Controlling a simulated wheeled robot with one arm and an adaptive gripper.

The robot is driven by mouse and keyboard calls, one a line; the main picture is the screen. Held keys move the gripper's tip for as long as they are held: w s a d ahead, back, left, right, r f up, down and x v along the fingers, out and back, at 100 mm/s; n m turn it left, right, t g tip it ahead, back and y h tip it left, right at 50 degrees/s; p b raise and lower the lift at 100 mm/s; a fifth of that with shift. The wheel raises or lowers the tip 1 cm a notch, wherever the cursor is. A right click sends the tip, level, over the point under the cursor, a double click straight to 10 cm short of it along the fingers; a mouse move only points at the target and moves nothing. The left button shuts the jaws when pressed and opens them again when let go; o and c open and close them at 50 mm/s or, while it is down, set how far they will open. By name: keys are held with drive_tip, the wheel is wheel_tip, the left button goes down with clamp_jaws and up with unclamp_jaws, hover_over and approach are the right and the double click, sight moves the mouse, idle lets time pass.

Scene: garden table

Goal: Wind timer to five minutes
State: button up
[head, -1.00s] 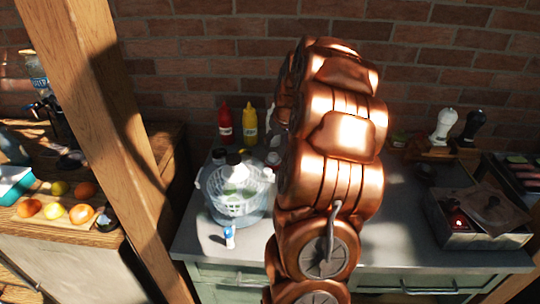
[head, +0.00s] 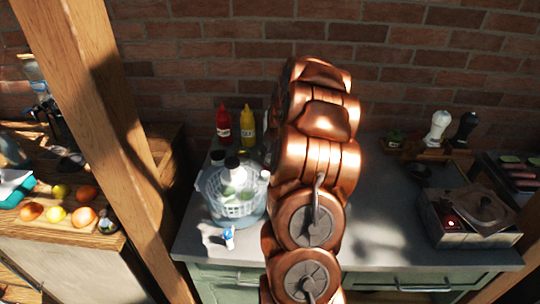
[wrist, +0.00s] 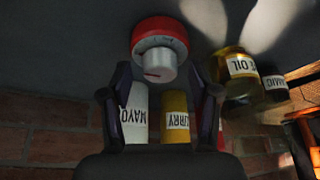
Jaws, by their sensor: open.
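The timer (wrist: 160,38) is a round red body with a white knob (wrist: 158,65) in its middle, at the top centre of the wrist view. My gripper (wrist: 160,95) is open, with its two dark fingers spread left and right just below the timer in the picture. Nothing is between the fingertips, and the knob lies beyond them, roughly centred; I cannot tell how large the gap is. The dial marks are too small to read. In the head view I cannot make out the timer or my gripper; my copper arm covers the middle of the counter.
The wrist view shows a mayo bottle (wrist: 134,112), a yellow curry bottle (wrist: 176,120) and an oil bottle (wrist: 240,75) beyond the fingers. On the grey counter (head: 385,215) stand a colander (head: 236,200), a small blue-white bottle (head: 229,238) and a box (head: 470,232) at right.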

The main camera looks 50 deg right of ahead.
drive_tip(key=shift+c, duration=0.3)
drive_tip(key=c, duration=1.1)
drive_tip(key=shift+f, duration=0.1)
drive_tip(key=shift+f+b, duration=0.1)
drive_tip(key=shift+b, duration=0.45)
drive_tip(key=shift+m+b, duration=0.5)
drive_tip(key=o, duration=1.1)
drive_tip(key=shift+o, duration=0.3)
drive_tip(key=shift+r, duration=0.2)
